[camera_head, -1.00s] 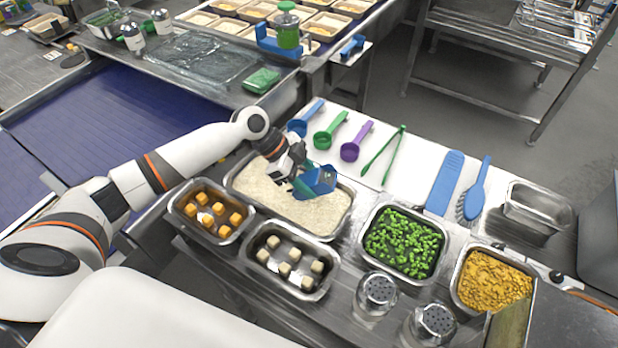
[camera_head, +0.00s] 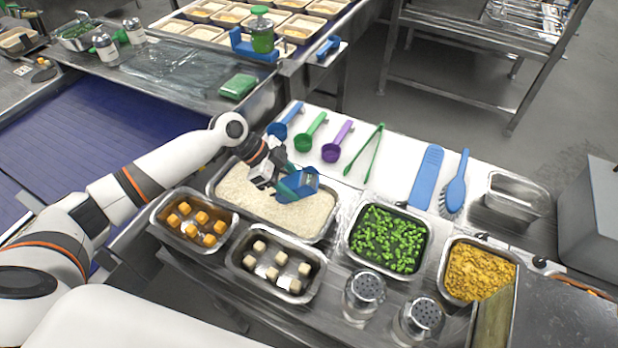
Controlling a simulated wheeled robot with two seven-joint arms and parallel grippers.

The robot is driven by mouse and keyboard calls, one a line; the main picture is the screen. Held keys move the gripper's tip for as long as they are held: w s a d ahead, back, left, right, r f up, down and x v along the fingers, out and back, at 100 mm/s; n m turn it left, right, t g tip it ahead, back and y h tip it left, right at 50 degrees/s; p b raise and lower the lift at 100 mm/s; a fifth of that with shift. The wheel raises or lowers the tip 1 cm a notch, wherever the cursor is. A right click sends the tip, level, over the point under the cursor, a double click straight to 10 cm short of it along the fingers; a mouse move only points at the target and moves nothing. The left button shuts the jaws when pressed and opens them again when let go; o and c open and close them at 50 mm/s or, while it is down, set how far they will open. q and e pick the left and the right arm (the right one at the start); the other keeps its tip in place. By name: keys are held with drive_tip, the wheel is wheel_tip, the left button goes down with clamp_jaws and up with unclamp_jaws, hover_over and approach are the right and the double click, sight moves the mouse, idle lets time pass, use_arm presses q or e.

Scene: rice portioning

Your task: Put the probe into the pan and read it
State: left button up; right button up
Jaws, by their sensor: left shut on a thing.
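The rice pan (camera_head: 327,229) is a steel pan of white rice in the middle of the table. My left gripper (camera_head: 275,178) reaches in from the left over this pan. It is shut on a blue scoop-like tool (camera_head: 300,185) with a teal handle, held tilted over the rice. I cannot tell whether the tool touches the rice. No probe can be clearly made out. My right gripper is not in view.
Pans of orange cubes (camera_head: 163,219), pale cubes (camera_head: 240,268), green vegetables (camera_head: 390,238) and yellow food (camera_head: 480,272) surround the rice. Shakers (camera_head: 364,295) stand in front. Measuring scoops (camera_head: 336,142), green tongs (camera_head: 371,155) and a blue brush (camera_head: 456,190) lie behind. An empty steel pan (camera_head: 517,196) is at right.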

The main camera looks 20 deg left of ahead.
sight(292, 181)
use_arm(q)
drive_tip(key=shift+r, duration=0.15)
wheel_tip(292, 181, up, 10)
drive_tip(key=p, duration=0.7)
drive_tip(key=shift+f, duration=0.25)
